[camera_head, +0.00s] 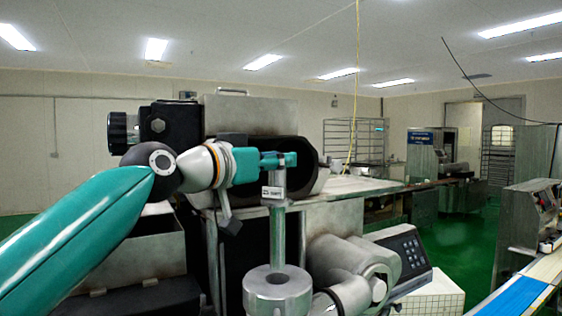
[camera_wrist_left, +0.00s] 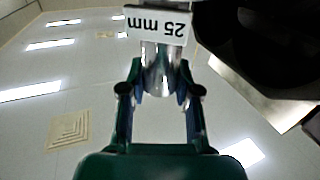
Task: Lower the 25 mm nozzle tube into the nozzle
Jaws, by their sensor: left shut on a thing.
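The 25 mm nozzle tube (camera_head: 278,232) is a slim metal tube hanging upright, with a white label near its top. In the left wrist view the label reads "25 mm", and the shiny tube (camera_wrist_left: 160,70) is between the fingers. My left gripper (camera_head: 284,160) is shut on the tube's upper end; its fingers (camera_wrist_left: 159,98) also show in the wrist view. The nozzle (camera_head: 277,296) is a round metal collar with a dark hole in its top, below the tube. The tube's lower end meets the collar's back rim in the picture; I cannot tell whether they touch. My right gripper is out of view.
The encrusting machine's metal body (camera_head: 250,115) stands close behind my left gripper. A control panel (camera_head: 402,253) with buttons is right of the nozzle, beside rounded metal housings (camera_head: 345,258). A conveyor with a blue belt (camera_head: 522,296) runs at the far right.

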